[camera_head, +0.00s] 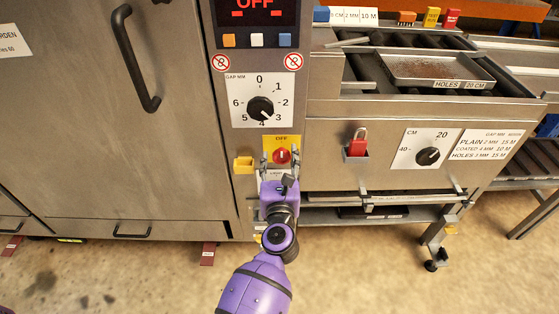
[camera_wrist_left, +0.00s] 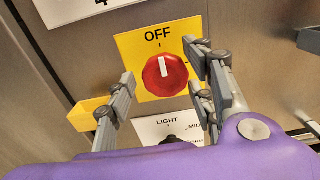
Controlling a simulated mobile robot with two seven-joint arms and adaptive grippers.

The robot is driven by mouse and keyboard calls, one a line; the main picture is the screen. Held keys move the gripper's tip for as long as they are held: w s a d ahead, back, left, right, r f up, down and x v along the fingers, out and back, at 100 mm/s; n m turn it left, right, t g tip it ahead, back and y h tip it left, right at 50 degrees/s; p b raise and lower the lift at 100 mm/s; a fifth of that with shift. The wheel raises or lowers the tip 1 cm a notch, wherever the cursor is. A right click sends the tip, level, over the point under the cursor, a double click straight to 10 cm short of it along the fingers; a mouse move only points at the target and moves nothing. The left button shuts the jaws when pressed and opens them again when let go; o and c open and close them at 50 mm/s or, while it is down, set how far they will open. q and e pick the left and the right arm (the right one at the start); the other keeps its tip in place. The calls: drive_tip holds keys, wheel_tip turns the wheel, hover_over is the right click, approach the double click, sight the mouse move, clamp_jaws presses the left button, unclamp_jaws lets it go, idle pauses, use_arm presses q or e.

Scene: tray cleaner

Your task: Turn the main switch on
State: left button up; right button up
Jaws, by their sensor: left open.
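The main switch (camera_head: 282,156) is a red round knob on a yellow plate marked OFF, low on the steel machine's front. In the left wrist view the red knob (camera_wrist_left: 165,75) has its white pointer upright, toward the OFF mark. My left gripper (camera_head: 279,158) is open in front of the yellow plate. In the left wrist view the left gripper's fingers (camera_wrist_left: 164,78) stand on either side of the knob, apart from it. I cannot tell whether the tips touch the panel. My right gripper is not in view.
A LIGHT knob (camera_wrist_left: 171,140) sits just below the switch, partly hidden. A yellow holder (camera_head: 243,165) sticks out to the left. The GAP MM dial (camera_head: 260,107) is above, under a display reading OFF (camera_head: 255,10). A red padlock (camera_head: 357,144) and CM dial (camera_head: 428,156) are to the right.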

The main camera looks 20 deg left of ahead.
use_arm(q)
drive_tip(key=c, duration=1)
